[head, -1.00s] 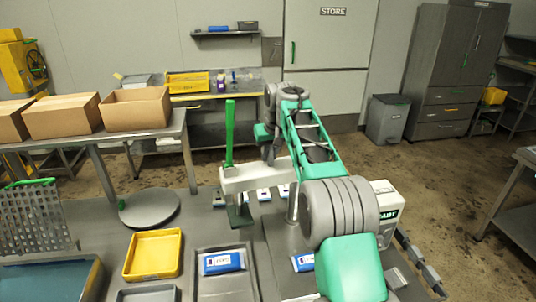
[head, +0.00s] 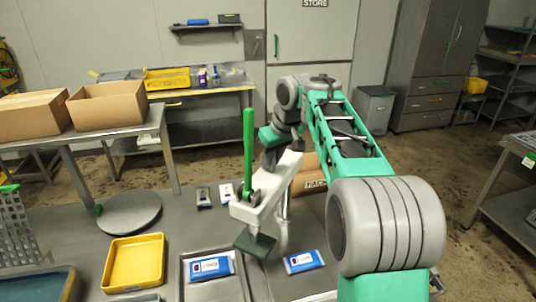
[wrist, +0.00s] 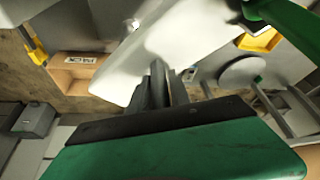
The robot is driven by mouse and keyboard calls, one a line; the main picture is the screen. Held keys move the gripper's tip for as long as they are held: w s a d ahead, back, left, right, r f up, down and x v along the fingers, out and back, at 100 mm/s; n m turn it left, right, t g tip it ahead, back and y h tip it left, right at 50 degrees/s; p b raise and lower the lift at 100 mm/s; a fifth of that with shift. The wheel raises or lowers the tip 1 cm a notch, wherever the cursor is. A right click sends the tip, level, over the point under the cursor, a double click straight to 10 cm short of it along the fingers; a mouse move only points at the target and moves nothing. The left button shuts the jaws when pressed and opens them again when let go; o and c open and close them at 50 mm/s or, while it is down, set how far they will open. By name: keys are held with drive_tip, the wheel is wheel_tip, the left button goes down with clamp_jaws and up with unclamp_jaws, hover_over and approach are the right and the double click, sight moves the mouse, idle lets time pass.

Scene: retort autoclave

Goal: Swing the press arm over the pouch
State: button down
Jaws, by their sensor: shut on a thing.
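The press arm (head: 262,196) is a pale beam on an upright post, with a tall green handle (head: 248,150) and a dark green pad (head: 255,243) under its near end. My gripper (head: 274,158) is at the beam's far side, partly hidden; in the wrist view its fingers (wrist: 158,88) are shut against the beam (wrist: 185,45). One blue-and-white pouch (head: 303,261) lies on the grey plate right of the pad. Another pouch (head: 211,268) lies in a grey tray left of the pad. The pad hangs between these two, over neither.
A yellow tray (head: 134,262) and a round grey disc (head: 129,213) are on the left of the bench. Small pouches (head: 203,196) lie behind the beam. A cardboard box (head: 309,178) stands behind the post. My arm hides the bench's right side.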

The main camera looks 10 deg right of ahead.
sight(280, 171)
drive_tip(key=shift+s+d+p, duration=0.55)
drive_tip(key=shift+s+d, duration=0.3)
drive_tip(key=shift+s+d+f+n+y+p, duration=0.15)
drive_tip(key=shift+s+d+n+y+p, duration=0.15)
drive_tip(key=shift+d+n+p, duration=0.45)
drive_tip(key=shift+f+n, duration=0.1)
drive_tip(key=shift+n, duration=0.15)
drive_tip(key=c, duration=1.6)
unclamp_jaws()
drive_tip(key=shift+c, duration=0.2)
drive_tip(key=o, duration=0.3)
drive_tip(key=shift+s+r, duration=0.2)
drive_tip(key=shift+w, duration=0.1)
